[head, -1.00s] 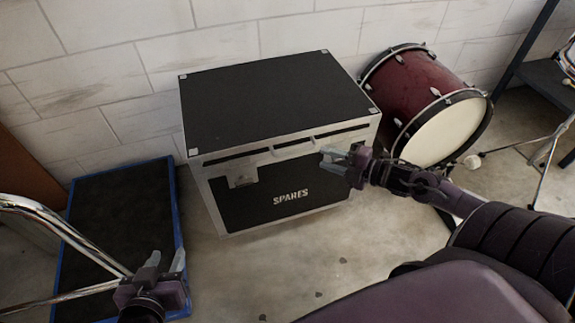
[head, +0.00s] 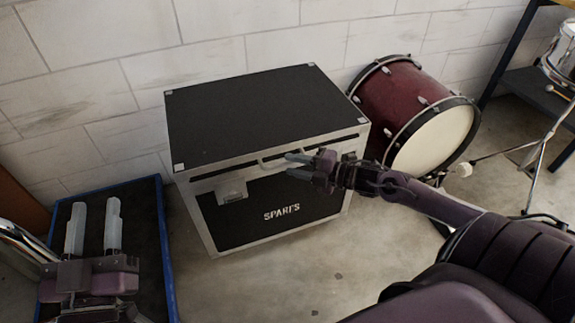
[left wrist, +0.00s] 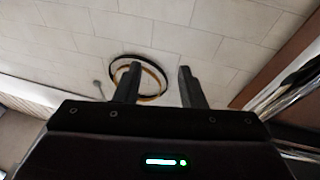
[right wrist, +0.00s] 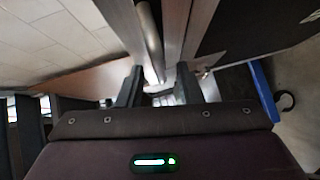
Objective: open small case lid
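The small case is black with silver edges and "SPARES" on its front (head: 282,230). Its lid (head: 265,115) is flat and closed. A silver handle (head: 277,157) runs along the lid's front edge, and a latch plate (head: 232,190) is at the front left. My right gripper (head: 292,166) is open at the handle's right end. In the right wrist view a round bar (right wrist: 151,42), seemingly the handle, lies between the spread fingers (right wrist: 160,67), not visibly gripped. My left gripper (head: 96,203) is open and empty, left of the case; its fingers also show apart in the left wrist view (left wrist: 157,76).
A dark red drum (head: 400,95) lies on its side right of the case. A blue-edged black panel (head: 164,240) is at left, behind my left gripper. A white wall (head: 260,30) stands behind. The floor (head: 300,275) before the case is clear.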

